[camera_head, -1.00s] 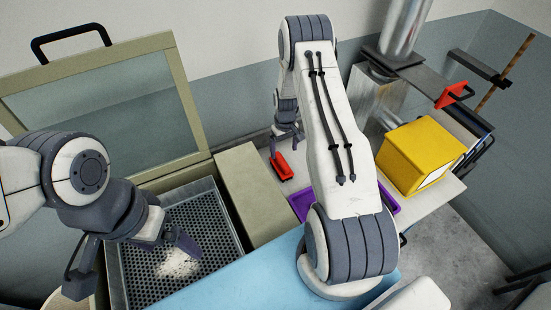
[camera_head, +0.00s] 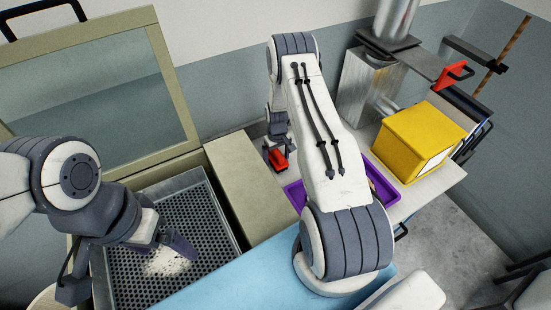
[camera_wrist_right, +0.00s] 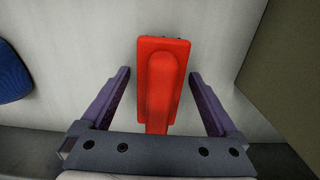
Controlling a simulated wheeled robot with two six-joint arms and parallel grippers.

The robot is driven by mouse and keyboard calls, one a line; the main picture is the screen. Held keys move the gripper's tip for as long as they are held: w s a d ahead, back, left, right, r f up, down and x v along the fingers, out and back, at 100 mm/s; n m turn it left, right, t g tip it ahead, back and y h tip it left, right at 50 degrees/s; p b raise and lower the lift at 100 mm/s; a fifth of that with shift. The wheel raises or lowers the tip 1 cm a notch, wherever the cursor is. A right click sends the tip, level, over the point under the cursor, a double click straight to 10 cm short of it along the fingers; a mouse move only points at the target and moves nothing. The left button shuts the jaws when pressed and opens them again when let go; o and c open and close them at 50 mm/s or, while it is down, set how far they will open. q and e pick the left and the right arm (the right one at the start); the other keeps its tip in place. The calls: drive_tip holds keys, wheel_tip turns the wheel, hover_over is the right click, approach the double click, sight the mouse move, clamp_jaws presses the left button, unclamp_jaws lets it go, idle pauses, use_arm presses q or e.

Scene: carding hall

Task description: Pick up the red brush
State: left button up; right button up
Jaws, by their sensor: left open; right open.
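The red brush (camera_head: 279,159) lies on the pale worktop behind my right arm, partly hidden by my right gripper (camera_head: 274,147). In the right wrist view the brush (camera_wrist_right: 160,88) lies between the two open fingers of my right gripper (camera_wrist_right: 159,75), with a gap on each side. Its near end is hidden behind the gripper body. My left gripper (camera_head: 128,268) is open and empty over the perforated tray, away from the brush.
The perforated tray (camera_head: 218,228) holds a pale fibre heap (camera_head: 168,262). A beige block (camera_head: 243,180) stands left of the brush. A purple tray (camera_head: 293,194) is in front, partly hidden by my arm. A yellow box (camera_head: 420,138) stands right. A blue thing (camera_wrist_right: 12,75) shows at the wrist view's left.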

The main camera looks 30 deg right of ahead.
sight(277, 152)
drive_tip(key=c, duration=1.5)
drive_tip(key=shift+r, duration=0.15)
wheel_tip(277, 152, up, 4)
drive_tip(key=p, duration=0.2)
drive_tip(key=shift+r+p, duration=0.1)
drive_tip(key=shift+p, duration=0.2)
drive_tip(key=shift+s+d+r+p, duration=0.85)
drive_tip(key=shift+s+d+r, duration=0.25)
drive_tip(key=shift+s+d, duration=0.3)
drive_tip(key=shift+s+d+r+p, duration=0.9)
drive_tip(key=shift+s+d+r, duration=0.25)
drive_tip(key=shift+s, duration=0.4)
drive_tip(key=shift+s+d+r+p, duration=0.85)
drive_tip(key=shift+s+d+r, duration=0.2)
drive_tip(key=shift+s+d, duration=0.35)
drive_tip(key=shift+a, duration=0.1)
